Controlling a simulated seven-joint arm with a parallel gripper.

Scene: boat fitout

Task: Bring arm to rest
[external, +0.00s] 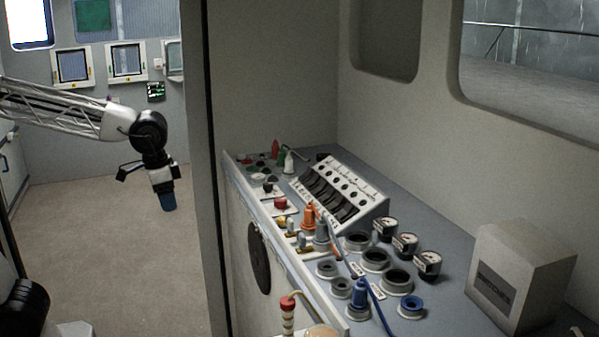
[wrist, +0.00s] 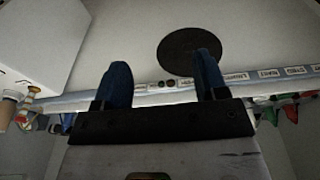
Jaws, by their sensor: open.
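My gripper (external: 168,200) hangs from my arm at the left of the external view, pointing down above the bare floor. It is well to the left of the console and touches nothing. In the wrist view my gripper (wrist: 160,82) shows two blue fingers set wide apart with nothing between them. Beyond the fingers, the pale front of the console with a dark round disc (wrist: 189,51) shows in the wrist view.
The console (external: 240,230) runs along the right wall with switches, plugs, sockets and gauges on top. A grey box (external: 520,275) stands at its right end. A dark-edged partition (external: 208,170) rises between my arm and the console. The floor (external: 110,250) below is clear.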

